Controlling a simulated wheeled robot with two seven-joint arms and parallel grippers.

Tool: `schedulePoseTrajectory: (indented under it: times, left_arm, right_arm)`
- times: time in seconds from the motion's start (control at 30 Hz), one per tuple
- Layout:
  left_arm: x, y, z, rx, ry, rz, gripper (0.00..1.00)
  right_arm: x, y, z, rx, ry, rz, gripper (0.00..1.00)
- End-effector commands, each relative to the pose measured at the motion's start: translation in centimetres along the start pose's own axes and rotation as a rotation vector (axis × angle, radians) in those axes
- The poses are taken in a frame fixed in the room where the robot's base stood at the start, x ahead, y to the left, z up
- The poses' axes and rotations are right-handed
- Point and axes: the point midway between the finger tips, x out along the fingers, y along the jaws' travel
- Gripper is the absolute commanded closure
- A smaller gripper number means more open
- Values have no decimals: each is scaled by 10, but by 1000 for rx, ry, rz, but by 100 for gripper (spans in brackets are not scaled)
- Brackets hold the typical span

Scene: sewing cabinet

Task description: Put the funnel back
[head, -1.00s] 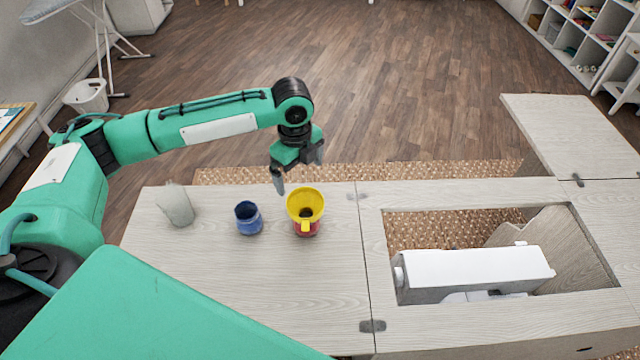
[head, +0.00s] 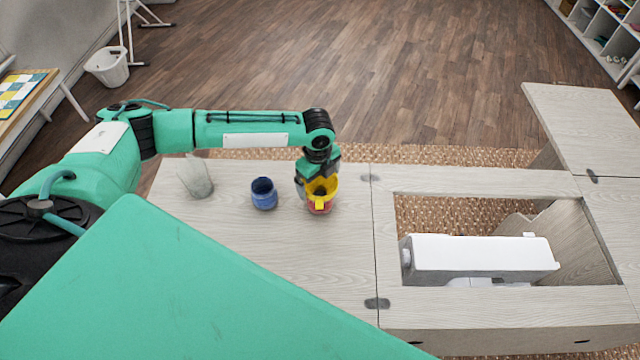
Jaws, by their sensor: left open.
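The yellow funnel (head: 322,189) sits in the mouth of a red jar (head: 320,210) on the left leaf of the cabinet top (head: 250,260). My left gripper (head: 314,186) is open, pointing down right at the funnel. One finger shows at the funnel's left side; the other is hard to make out. Whether a finger touches the funnel I cannot tell. A blue jar (head: 263,194) stands to the left of the red one. My right gripper is not in view.
A pale grey vessel (head: 195,178) stands further left, near my left arm. A white sewing machine (head: 480,256) lies in the cutout at right. The front of the left leaf is clear.

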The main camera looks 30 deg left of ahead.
Motion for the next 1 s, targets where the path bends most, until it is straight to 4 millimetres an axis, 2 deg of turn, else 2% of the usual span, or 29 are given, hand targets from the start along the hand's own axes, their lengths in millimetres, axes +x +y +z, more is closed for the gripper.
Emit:
schedulePoseTrajectory:
  times: [0.13, 0.37, 0.53, 0.6, 0.87, 1.0]
  left_arm:
    - [12, 1, 0, 0, 0, 1, 0]
    - [14, 1, 0, 0, 0, 1, 0]
    - [14, 1, 0, 0, 0, 0, 33]
    - [14, 0, 0, 0, 0, 0, 38]
    - [12, 0, 0, 0, 0, 0, 38]
    - [3, 0, 0, -1, 0, -2, 38]
  right_arm:
    - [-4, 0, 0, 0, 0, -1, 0]
    - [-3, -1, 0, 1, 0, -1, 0]
    - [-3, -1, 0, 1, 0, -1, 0]
    - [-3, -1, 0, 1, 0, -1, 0]
    - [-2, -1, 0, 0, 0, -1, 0]
    - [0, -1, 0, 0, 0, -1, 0]
